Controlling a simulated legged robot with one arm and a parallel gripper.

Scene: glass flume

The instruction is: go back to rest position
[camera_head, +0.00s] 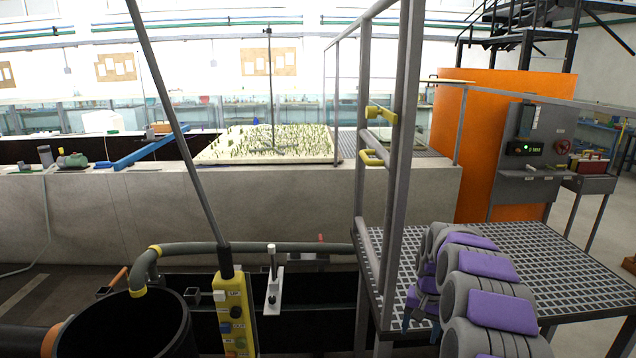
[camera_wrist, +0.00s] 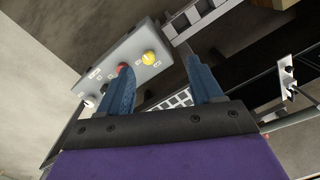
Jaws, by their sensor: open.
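My gripper (camera_head: 421,326) is low at the right in the head view, beside my folded grey and purple arm and over the grated platform. In the wrist view my gripper (camera_wrist: 158,64) shows two blue fingers spread apart, with nothing between them. Beyond the fingers in that view is a grey control box (camera_wrist: 112,75) with a yellow knob (camera_wrist: 149,57) and a red button (camera_wrist: 122,68), partly behind the left finger. I cannot tell how far the box is from the fingertips.
The grated platform (camera_head: 545,262) with grey railing posts (camera_head: 362,130) stands around my arm. A yellow pendant (camera_head: 234,315) hangs on a pole, near a dark round tank (camera_head: 125,330). A long concrete wall (camera_head: 270,205) crosses behind. An orange panel (camera_head: 480,140) stands at right.

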